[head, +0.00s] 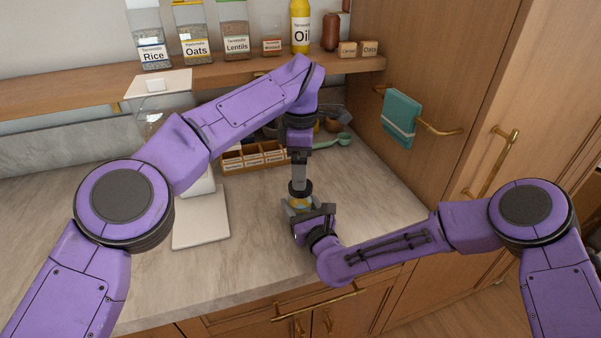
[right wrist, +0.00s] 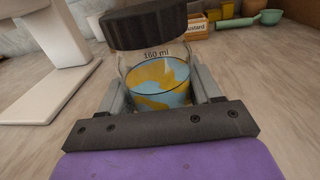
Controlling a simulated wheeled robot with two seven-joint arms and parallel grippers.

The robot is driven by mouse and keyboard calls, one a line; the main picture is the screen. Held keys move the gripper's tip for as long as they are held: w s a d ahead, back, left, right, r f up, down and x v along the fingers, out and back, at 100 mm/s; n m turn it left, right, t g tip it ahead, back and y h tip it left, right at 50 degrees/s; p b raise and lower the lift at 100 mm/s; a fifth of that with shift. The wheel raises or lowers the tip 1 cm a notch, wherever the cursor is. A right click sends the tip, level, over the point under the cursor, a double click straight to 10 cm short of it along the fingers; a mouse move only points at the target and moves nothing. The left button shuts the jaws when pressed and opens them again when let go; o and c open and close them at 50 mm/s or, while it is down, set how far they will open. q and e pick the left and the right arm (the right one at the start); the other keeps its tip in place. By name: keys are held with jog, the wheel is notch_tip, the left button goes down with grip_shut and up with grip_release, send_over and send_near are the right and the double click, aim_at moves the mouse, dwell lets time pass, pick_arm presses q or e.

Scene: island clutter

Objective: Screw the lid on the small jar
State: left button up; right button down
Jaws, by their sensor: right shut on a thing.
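The small jar (right wrist: 160,83) is clear glass marked "160 ml" with yellow and blue contents. My right gripper (head: 301,207) is shut on it, with a finger on each side, and the jar is upright. A black ribbed lid (right wrist: 150,26) is right above the jar mouth and looks slightly tilted and off to the left in the right wrist view. I cannot tell whether it touches the rim. In the head view the lid (head: 300,189) is below my left gripper (head: 299,180), which points straight down. Its fingers are too small to tell whether they grip the lid.
A white stand (head: 200,225) is left on the counter. Behind are a wooden spice box (head: 256,158) and green scoop (head: 335,141). A shelf (head: 210,72) holds several labelled jars and an oil bottle (head: 300,28). The front counter is clear.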

pick_arm(q)
jog(key=shift+c, duration=0.2)
jog(key=shift+w+r, duration=0.2)
jog(key=shift+r, duration=0.25)
pick_arm(e)
jog(key=shift+w, duration=0.1)
pick_arm(q)
jog(key=shift+r+n, duration=0.3)
jog(key=shift+n, duration=0.8)
jog(key=n, duration=0.3)
jog(key=r+n, duration=0.1)
jog(key=n, duration=0.5)
jog(key=shift+r+n, duration=0.25)
jog(key=shift+n, duration=0.05)
jog(key=n, duration=0.5)
jog(key=shift+a+r+n, duration=0.1)
jog(key=shift+r+n, duration=0.1)
jog(key=shift+n, duration=0.2)
jog(key=n, duration=0.4)
jog(key=shift+s+n, duration=0.2)
jog(key=shift+n, duration=0.2)
